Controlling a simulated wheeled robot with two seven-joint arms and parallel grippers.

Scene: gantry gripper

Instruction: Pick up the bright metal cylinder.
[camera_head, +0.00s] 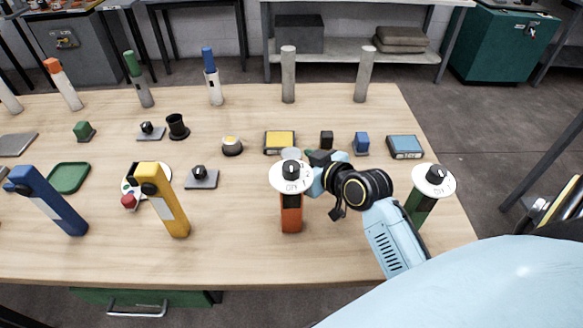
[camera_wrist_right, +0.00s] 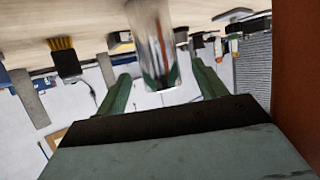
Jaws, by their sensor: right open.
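The bright metal cylinder (camera_wrist_right: 152,40) shows large and close in the right wrist view, which looks turned upside down. In the head view only its pale round top (camera_head: 290,153) shows, behind the white dial on the orange post. My right gripper (camera_wrist_right: 162,72) is open, with a green finger on each side of the cylinder in the wrist view. I cannot tell whether either finger touches it. In the head view the gripper (camera_head: 313,156) reaches in from the right at the cylinder, partly hidden by my wrist. My left gripper is not in view.
The orange post with a white dial (camera_head: 291,210) stands close in front of my right gripper. A green post with a dial (camera_head: 425,200) stands right of my forearm. A yellow-topped block (camera_head: 279,142), a dark block (camera_head: 326,140) and a blue block (camera_head: 361,144) are just behind.

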